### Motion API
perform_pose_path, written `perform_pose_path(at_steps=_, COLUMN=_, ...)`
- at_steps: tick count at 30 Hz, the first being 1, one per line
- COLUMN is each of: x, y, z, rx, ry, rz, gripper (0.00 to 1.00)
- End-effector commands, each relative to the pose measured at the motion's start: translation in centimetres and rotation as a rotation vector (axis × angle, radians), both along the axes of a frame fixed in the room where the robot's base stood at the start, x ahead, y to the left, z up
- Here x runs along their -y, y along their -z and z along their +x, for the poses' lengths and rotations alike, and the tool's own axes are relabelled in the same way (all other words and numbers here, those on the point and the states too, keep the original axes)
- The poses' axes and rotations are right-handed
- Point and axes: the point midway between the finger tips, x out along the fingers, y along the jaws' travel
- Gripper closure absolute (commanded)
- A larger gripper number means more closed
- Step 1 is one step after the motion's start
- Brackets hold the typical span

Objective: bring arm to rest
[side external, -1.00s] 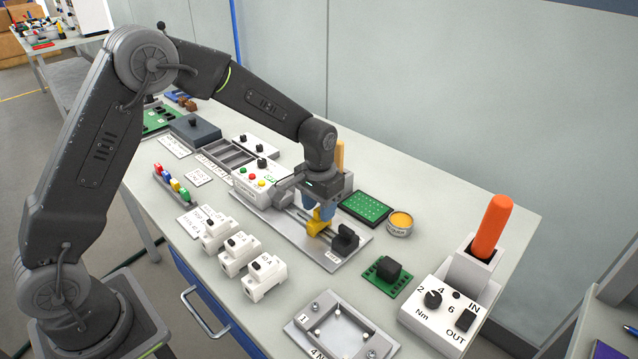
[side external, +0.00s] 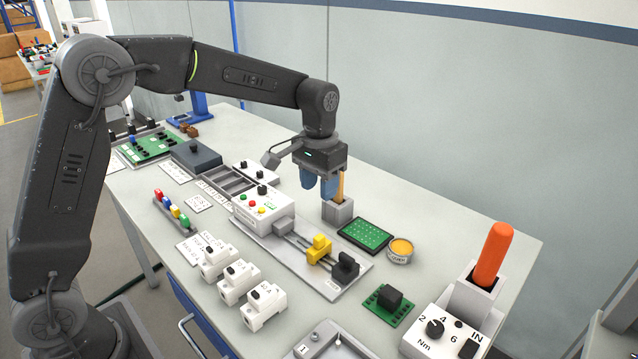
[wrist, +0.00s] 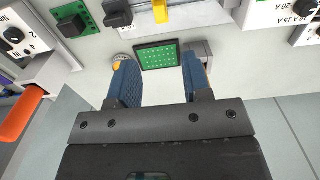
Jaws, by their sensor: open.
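My gripper (side external: 318,185) hangs above the back part of the bench in the side view, its blue fingers apart and nothing between them. In the wrist view my gripper (wrist: 156,85) shows two separated blue fingers with bare bench between them. The gripper is clear of the yellow block (side external: 319,248) on the grey rail fixture (side external: 345,287). In the side view the fingers are close to a grey holder (side external: 338,211) with a wooden-coloured upright piece; I cannot tell the exact gap.
A green board (side external: 365,234) and a round tin (side external: 400,250) lie right of the gripper. An orange handle (side external: 492,255) stands in a grey holder at right. White breaker modules (side external: 240,281) line the front. The grey wall (side external: 430,110) rises behind the bench.

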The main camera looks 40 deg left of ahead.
Motion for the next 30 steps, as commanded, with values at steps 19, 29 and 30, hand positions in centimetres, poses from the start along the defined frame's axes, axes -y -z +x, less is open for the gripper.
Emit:
perform_pose_path(at_steps=19, x=-1.1, y=-8.4, z=-13.6, rx=0.256, ry=-0.001, rz=-0.004, gripper=0.55)
perform_pose_path(at_steps=29, x=-1.6, y=-7.7, z=-23.5, rx=0.439, ry=0.0, rz=-0.002, gripper=0.55)
perform_pose_path(at_steps=30, x=-1.6, y=-7.4, z=-24.3, rx=0.452, ry=0.0, rz=-0.001, gripper=0.55)
